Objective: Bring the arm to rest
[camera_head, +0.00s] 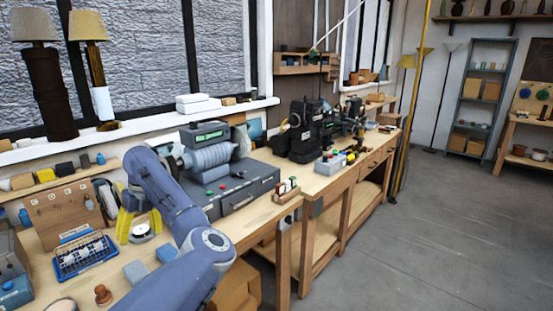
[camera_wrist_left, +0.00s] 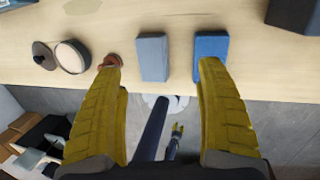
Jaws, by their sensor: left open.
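My left gripper (camera_head: 138,220) has yellow fingers and hangs over the near part of the workbench (camera_head: 262,215) in the head view, partly behind my own forearm. In the left wrist view the fingers of my left gripper (camera_wrist_left: 160,65) are wide apart with nothing held between them. Beyond the fingertips lie a grey block (camera_wrist_left: 153,57) and a blue block (camera_wrist_left: 210,48). A small brown knob (camera_wrist_left: 110,61) shows at the left fingertip; I cannot tell if they touch.
A blue wire rack (camera_head: 85,258) and a wooden pegged box (camera_head: 62,212) stand at the left. A grey machine (camera_head: 215,170) stands behind my arm, with a small wooden tray (camera_head: 287,194) to its right. Open floor (camera_head: 420,235) lies at the right.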

